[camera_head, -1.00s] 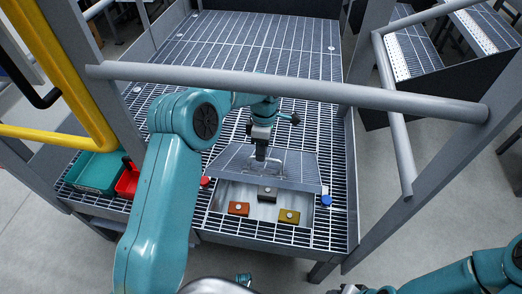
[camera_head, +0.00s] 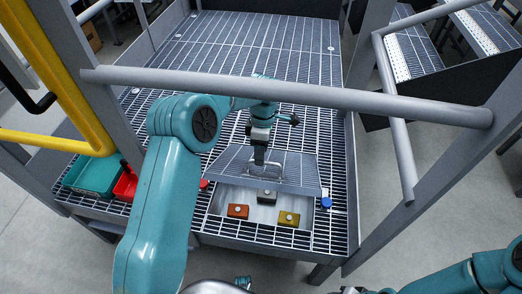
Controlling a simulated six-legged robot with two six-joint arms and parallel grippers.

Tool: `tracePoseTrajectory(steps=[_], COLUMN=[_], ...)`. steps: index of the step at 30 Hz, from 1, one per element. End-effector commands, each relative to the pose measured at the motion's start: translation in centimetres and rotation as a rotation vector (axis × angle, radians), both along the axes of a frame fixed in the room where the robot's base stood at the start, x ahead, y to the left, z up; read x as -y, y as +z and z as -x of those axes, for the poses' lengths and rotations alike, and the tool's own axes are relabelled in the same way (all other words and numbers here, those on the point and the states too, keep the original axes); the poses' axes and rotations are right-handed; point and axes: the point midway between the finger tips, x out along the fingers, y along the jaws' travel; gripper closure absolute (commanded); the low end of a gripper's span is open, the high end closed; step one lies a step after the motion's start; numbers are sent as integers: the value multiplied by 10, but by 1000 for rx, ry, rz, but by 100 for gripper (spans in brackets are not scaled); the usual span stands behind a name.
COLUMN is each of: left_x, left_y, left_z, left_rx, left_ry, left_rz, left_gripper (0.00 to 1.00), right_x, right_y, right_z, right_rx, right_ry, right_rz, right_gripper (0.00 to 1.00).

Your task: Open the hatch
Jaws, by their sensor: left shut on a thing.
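The hatch (camera_head: 297,172) is a grated panel in the catwalk floor. It is tilted up at its near edge, and the shallow bay (camera_head: 264,213) under it shows. My left gripper (camera_head: 259,160) points down at the hatch's handle (camera_head: 276,168) and is shut on it. In the bay are an orange block (camera_head: 238,211), a dark grey block (camera_head: 267,197) and a yellow-brown block (camera_head: 289,218), each with a pale knob. My right arm shows at the lower right, but its gripper cannot be made out.
A grey rail (camera_head: 290,94) crosses in front of the catwalk. A teal tray (camera_head: 91,175) and a red bin (camera_head: 125,184) stand at the left. A red knob (camera_head: 203,184) and a blue knob (camera_head: 326,202) flank the bay. The grating (camera_head: 255,42) behind is clear.

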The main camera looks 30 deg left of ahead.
Motion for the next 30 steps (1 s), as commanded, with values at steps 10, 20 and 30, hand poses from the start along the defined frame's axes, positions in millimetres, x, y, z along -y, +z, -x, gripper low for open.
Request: tracePoseTrajectory(steps=[10, 20, 30], left_x=[0, 0, -3], left_y=[0, 6, 63], left_z=[-3, -4, -12], left_rx=[12, 15, 10], left_ry=[1, 2, 0], left_rz=[0, -1, -1], left_gripper=[60, 60, 60], right_x=[0, 0, 0], right_y=[0, 1, 10], right_z=[0, 0, 0], right_rx=[0, 0, 0], right_ry=[0, 0, 0], right_rz=[0, 0, 0], right_gripper=[57, 57, 57])
